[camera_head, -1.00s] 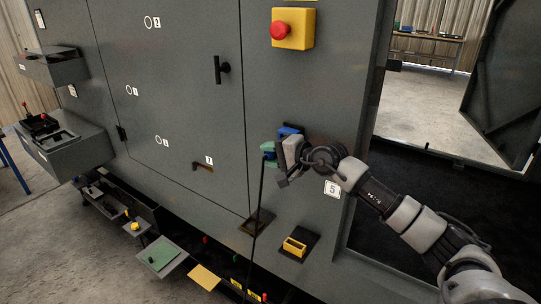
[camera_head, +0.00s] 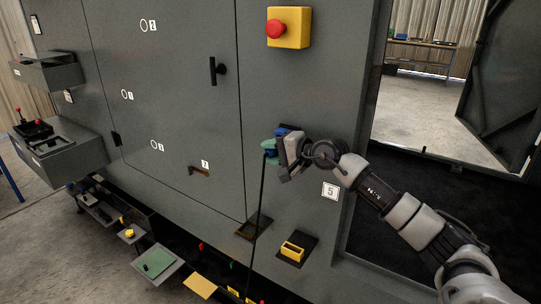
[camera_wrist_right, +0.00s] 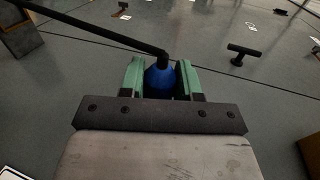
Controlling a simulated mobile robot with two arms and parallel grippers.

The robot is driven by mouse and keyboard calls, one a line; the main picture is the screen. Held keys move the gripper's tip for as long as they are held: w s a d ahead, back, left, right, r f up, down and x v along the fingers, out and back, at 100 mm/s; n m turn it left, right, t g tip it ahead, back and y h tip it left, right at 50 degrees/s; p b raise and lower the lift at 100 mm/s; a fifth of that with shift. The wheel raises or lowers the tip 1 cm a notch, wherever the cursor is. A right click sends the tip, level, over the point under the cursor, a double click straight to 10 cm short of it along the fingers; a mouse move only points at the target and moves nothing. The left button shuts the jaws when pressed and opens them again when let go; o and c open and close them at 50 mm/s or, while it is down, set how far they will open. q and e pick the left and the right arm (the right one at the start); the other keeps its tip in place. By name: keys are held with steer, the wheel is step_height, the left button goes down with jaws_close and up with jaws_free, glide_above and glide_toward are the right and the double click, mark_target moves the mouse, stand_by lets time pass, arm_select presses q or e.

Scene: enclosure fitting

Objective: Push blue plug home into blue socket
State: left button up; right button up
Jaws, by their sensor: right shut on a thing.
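My right gripper (camera_head: 273,150) is at the grey cabinet front, just above the panel marked 5. In the right wrist view its green fingers (camera_wrist_right: 160,80) are shut on the blue plug (camera_wrist_right: 159,80), one on each side. A black cable (camera_wrist_right: 100,28) runs from the plug to the upper left; in the head view it hangs down past the cabinet. The blue socket (camera_head: 285,130) shows as a small blue patch behind the gripper, mostly hidden. I cannot tell how deep the plug sits in it. My left gripper is not in view.
A yellow box with a red button (camera_head: 289,28) is above the gripper. A yellow socket (camera_head: 292,250) is below it. A black door handle (camera_head: 216,70) stands out at the left. An open doorway is on the right, and small shelves (camera_head: 158,264) stick out at lower left.

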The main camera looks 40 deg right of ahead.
steer(key=shift+w+d+b, duration=0.2)
steer(key=shift+d+b, duration=0.35)
steer(key=shift+w+d+b, duration=0.2)
steer(key=shift+d+b, duration=0.3)
steer(key=o, duration=1)
steer(key=shift+s+d, duration=0.15)
steer(key=shift+s, duration=0.15)
steer(key=shift+b+v, duration=3.2)
steer(key=shift+v, duration=1.85)
steer(key=shift+r, duration=0.1)
